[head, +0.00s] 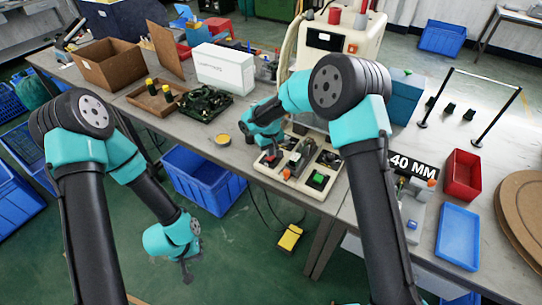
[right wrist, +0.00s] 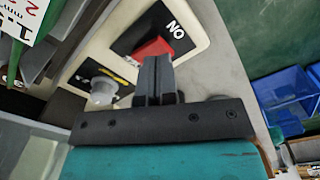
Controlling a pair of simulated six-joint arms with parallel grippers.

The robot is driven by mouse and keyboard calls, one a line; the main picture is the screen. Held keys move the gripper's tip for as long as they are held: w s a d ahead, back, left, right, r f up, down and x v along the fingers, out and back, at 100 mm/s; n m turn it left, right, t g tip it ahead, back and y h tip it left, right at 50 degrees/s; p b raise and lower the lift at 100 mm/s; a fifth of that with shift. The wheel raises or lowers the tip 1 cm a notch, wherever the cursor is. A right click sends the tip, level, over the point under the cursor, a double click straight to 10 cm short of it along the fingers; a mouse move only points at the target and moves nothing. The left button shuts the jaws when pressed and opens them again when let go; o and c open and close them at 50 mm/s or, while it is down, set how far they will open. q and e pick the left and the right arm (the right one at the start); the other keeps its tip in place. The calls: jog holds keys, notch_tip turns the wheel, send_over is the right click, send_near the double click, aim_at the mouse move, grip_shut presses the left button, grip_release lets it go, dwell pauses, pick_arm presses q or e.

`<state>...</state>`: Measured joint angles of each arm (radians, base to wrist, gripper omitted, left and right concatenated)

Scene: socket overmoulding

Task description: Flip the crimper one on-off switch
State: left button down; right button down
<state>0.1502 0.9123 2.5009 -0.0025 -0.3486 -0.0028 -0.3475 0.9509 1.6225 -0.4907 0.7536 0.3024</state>
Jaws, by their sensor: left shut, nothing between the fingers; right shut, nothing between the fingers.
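The crimper one panel (head: 278,172) is a cream plate with dark insets on the table's front edge. Its on-off switch (right wrist: 150,47) is a red rocker in a black frame marked "ON", seen in the right wrist view. My right gripper (right wrist: 158,62) is shut and empty, its fingertips right at the red rocker and partly covering it; I cannot tell if they touch. In the head view my right gripper (head: 270,150) is over the panel's left part. My left gripper (head: 187,278) is shut and empty, hanging over the floor in front of the table.
A pale knob (right wrist: 103,91) sits beside the switch. A green button (head: 318,178) is on the panel's right side. A "40 MM" sign (head: 413,165), a red bin (head: 463,175) and a blue tray (head: 458,236) lie to the right. A white box (head: 224,68) stands behind.

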jog(key=shift+f, duration=1.1)
dwell(0.8)
jog(key=shift+r, duration=3.5)
